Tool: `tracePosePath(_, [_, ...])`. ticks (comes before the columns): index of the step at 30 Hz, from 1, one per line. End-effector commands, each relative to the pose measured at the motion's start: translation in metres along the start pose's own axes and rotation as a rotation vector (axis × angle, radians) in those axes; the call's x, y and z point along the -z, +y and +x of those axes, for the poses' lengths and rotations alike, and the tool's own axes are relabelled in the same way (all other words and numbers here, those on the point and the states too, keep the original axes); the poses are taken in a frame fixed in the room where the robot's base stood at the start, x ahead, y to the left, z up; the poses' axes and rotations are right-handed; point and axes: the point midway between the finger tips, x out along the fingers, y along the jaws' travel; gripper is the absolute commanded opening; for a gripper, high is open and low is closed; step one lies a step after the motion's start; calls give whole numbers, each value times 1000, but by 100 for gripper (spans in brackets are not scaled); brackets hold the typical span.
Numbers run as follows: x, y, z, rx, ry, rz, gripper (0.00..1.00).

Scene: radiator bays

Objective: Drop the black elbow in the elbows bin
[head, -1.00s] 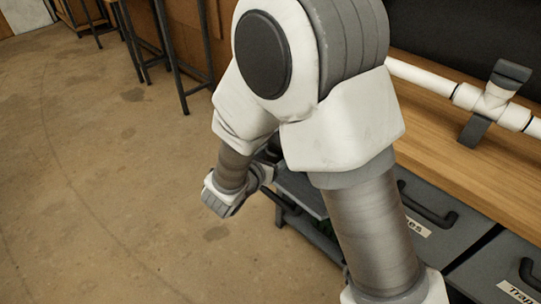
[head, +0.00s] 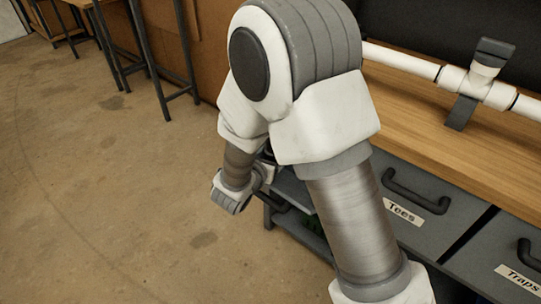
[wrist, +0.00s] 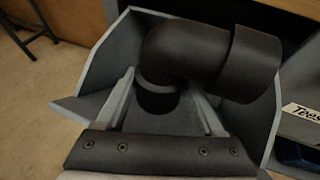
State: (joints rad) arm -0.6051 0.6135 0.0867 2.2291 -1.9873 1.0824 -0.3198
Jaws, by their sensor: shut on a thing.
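The black elbow (wrist: 190,52) is in my gripper (wrist: 163,88) in the wrist view. The gripper's pale fingers are shut on it, one on each side of its lower end. The elbow is over an open grey bin (wrist: 97,72), whose walls rise on both sides of it. I cannot tell how far it is above the bin floor. No label shows on this bin. In the head view the open bin (head: 292,188) is partly visible behind my arm; the fingers and the elbow are hidden there.
The shut Tees drawer (head: 425,232) is right of the open bin, and the Traps drawer (head: 505,262) is farther right. A wooden bench top (head: 430,140) carries a white pipe (head: 400,62) on a stand. Bare floor (head: 110,200) lies left; dark-legged stools (head: 150,60) stand behind.

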Motion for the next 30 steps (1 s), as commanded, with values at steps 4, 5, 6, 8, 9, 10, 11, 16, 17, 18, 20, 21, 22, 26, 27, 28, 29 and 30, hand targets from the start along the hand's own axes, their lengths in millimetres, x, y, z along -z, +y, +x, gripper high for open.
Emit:
tracePosePath(4, [0,0,1,0,0,0,11])
tracePosePath(5, [0,0,1,0,0,0,11])
tracePosePath(6, [0,0,1,0,0,0,11])
tracePosePath(8, [0,0,1,0,0,0,11])
tracePosePath(9, [0,0,1,0,0,0,71])
tracePosePath(10, [0,0,1,0,0,0,77])
tracePosePath(11, [0,0,1,0,0,0,82])
tracePosePath(16, [0,0,1,0,0,0,100])
tracePosePath(17, [0,0,1,0,0,0,100])
tracePosePath(18, [0,0,1,0,0,0,100])
tracePosePath(20, [0,0,1,0,1,0,100])
tracePosePath(21, [0,0,0,0,1,0,100])
tracePosePath(22, [0,0,0,0,1,0,100])
tracePosePath(26, [-1,1,-12,-2,1,0,100])
tracePosePath(27, [-1,0,-18,-2,2,-1,100])
tracePosePath(28, [-1,1,-24,-3,1,-1,100])
tracePosePath(29, [-2,1,-30,-4,0,-1,100])
tracePosePath(30, [-2,1,-39,-4,1,-1,100])
